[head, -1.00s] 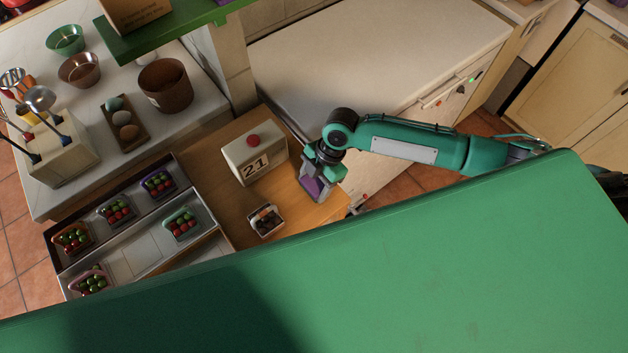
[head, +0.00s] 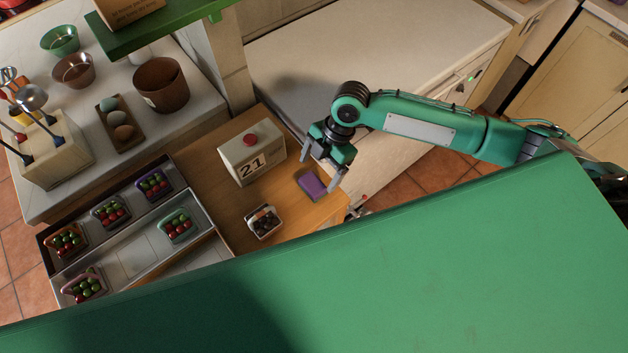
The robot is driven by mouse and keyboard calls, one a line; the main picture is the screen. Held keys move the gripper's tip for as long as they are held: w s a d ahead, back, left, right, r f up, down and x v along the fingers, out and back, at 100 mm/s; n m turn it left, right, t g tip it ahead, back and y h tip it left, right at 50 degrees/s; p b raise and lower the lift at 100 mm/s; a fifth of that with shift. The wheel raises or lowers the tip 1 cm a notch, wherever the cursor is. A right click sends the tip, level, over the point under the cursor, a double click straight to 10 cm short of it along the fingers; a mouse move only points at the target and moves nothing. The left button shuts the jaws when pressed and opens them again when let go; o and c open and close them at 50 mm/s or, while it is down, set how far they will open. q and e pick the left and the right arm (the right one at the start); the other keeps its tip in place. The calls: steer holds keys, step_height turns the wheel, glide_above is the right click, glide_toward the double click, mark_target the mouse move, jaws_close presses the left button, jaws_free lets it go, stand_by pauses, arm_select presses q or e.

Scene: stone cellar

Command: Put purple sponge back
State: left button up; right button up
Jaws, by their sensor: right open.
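The purple sponge (head: 312,184) lies flat on the wooden counter, near its right edge. My right gripper (head: 320,178) is open close above the sponge, with one finger to the left of it and the other to the right. Nothing is held between the fingers. My left gripper is not in the head view.
A white block calendar reading 21 (head: 250,152) stands left of the sponge. A small bowl of dark pieces (head: 263,222) sits nearer me. A tray with several fruit baskets (head: 160,246) is at left. The green surface (head: 400,260) fills the foreground.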

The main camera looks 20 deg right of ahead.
steer(key=b+v, duration=0.1)
steer(key=v, duration=0.5)
steer(key=shift+r, duration=0.1)
stand_by(0.3)
